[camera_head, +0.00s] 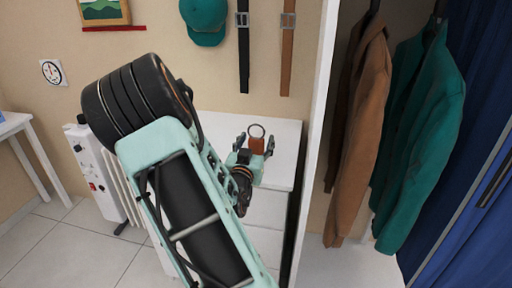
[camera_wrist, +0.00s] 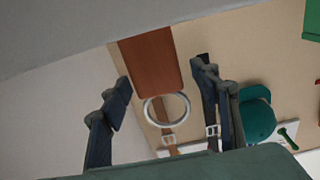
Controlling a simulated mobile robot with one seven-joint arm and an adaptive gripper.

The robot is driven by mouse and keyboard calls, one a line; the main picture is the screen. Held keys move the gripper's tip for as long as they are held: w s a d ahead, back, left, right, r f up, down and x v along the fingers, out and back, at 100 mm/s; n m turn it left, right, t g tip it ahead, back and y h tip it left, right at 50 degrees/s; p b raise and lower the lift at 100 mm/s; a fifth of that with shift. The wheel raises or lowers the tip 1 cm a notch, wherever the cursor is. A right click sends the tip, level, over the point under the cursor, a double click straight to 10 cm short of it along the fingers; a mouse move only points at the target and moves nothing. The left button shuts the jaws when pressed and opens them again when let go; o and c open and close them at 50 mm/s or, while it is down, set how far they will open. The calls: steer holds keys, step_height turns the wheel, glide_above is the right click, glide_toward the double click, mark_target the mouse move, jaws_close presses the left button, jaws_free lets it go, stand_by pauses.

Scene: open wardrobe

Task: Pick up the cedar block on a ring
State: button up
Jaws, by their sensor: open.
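The cedar block (camera_head: 257,145) is a reddish-brown piece with a metal ring (camera_head: 257,130) above it, over the white cabinet top. My gripper (camera_head: 255,144) is open, with one dark finger to each side of the block in this view. In the wrist view, the block (camera_wrist: 150,62) and its pale ring (camera_wrist: 184,108) appear between the open fingers (camera_wrist: 162,88). A gap shows between each fingertip and the block or ring. I cannot tell whether the block lies fully between the fingers or just beyond them. Its lower end is partly hidden in the head view.
The white cabinet (camera_head: 215,124) has bare top around the block. A white wardrobe panel (camera_head: 318,120) rises close on the right, with brown (camera_head: 358,130) and green (camera_head: 425,140) jackets beyond. Two belts (camera_head: 244,50) and a green cap (camera_head: 205,20) hang behind. A white heater (camera_head: 100,175) stands left.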

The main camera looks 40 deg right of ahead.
mark_target(254, 140)
steer(key=c, duration=1.3)
steer(key=shift+r, duration=0.15)
steer(key=shift+r, duration=0.2)
steer(key=r, duration=0.2)
steer(key=r+p, duration=0.1)
steer(key=shift+a+r+p, duration=0.3)
steer(key=shift+a+r, duration=0.05)
steer(key=shift+a, duration=0.05)
steer(key=s+a+r+p, duration=0.1)
steer(key=a+r, duration=0.2)
steer(key=a, duration=0.1)
steer(key=s+a+r+p, duration=0.1)
steer(key=a+r+p, duration=0.1)
steer(key=a, duration=0.2)
steer(key=s+a+r+p, duration=0.1)
steer(key=a+r, duration=0.2)
steer(key=a, duration=0.2)
steer(key=shift+s+r, duration=0.2)
steer(key=shift+r, duration=0.1)
